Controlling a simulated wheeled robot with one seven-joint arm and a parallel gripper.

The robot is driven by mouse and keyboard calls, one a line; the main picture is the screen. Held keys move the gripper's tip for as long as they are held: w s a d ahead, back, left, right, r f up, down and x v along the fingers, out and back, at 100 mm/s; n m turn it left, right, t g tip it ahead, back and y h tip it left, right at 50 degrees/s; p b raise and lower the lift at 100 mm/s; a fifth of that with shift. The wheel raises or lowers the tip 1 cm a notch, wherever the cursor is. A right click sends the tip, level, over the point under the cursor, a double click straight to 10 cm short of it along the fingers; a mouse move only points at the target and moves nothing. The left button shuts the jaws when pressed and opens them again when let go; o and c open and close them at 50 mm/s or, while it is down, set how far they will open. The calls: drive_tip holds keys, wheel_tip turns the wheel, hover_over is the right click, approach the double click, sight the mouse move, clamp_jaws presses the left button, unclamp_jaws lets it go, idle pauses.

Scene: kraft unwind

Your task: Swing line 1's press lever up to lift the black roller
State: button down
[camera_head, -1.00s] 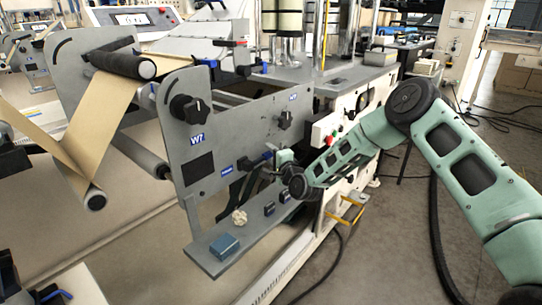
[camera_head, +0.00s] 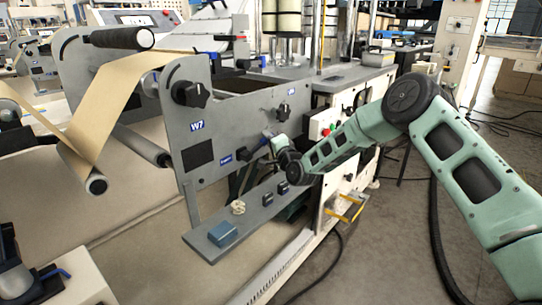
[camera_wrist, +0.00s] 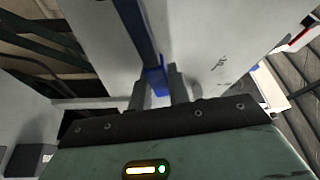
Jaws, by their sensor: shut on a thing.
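The press lever shows in the wrist view as a dark bar (camera_wrist: 136,25) with a blue end (camera_wrist: 157,80). My gripper (camera_wrist: 158,92) is shut on that blue end, with one finger on each side. In the head view my gripper (camera_head: 275,142) is at the lower right of the grey W7 side panel (camera_head: 235,125), where a bit of blue lever shows beside it. My wrist hides most of the lever there. The black roller (camera_head: 115,38) is at the upper left, above the tan paper web (camera_head: 125,80) and apart from it.
A grey shelf (camera_head: 200,238) below the panel holds a blue box (camera_head: 223,234), a pale crumpled piece (camera_head: 238,207) and two small dark blocks. Black knobs (camera_head: 190,93) stick out from the panel. A lower roller (camera_head: 97,185) carries the web. The floor at right is mostly clear, with cables.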

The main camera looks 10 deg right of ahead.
drive_tip(key=n, duration=0.1)
drive_tip(key=r+n+y+b, duration=0.1)
drive_tip(key=a+r+n+b, duration=0.1)
drive_tip(key=shift+s+t, duration=0.3)
drive_tip(key=shift+t, duration=0.1)
drive_tip(key=r+n+b, duration=0.1)
drive_tip(key=s+a+r+n+y+b, duration=0.1)
drive_tip(key=n, duration=0.1)
drive_tip(key=shift+n+y, duration=0.3)
drive_tip(key=n+b, duration=0.1)
drive_tip(key=s+a+r+n+y+b, duration=0.1)
drive_tip(key=n, duration=0.1)
drive_tip(key=a+n+y+b, duration=0.1)
drive_tip(key=shift+s+a+r+n+b, duration=0.1)
drive_tip(key=shift+s+r+n+b, duration=0.1)
drive_tip(key=shift+r+n+b, duration=0.2)
drive_tip(key=shift+s+a+r+n+g+y+b, duration=0.2)
drive_tip(key=shift+s+a+n+y+b, duration=0.25)
drive_tip(key=shift+n, duration=0.6)
drive_tip(key=shift+s+a+r+n+g+y+b, duration=0.2)
drive_tip(key=shift+a+n+y+b, duration=0.4)
drive_tip(key=shift+n, duration=0.4)
drive_tip(key=shift+s+a+r+n+g+y+b, duration=0.15)
drive_tip(key=shift+s+a+n+y+b, duration=0.25)
drive_tip(key=shift+n+y+b, duration=0.45)
drive_tip(key=shift+n, duration=0.3)
drive_tip(key=c, duration=1.3)
unclamp_jaws()
drive_tip(key=shift+d, duration=0.1)
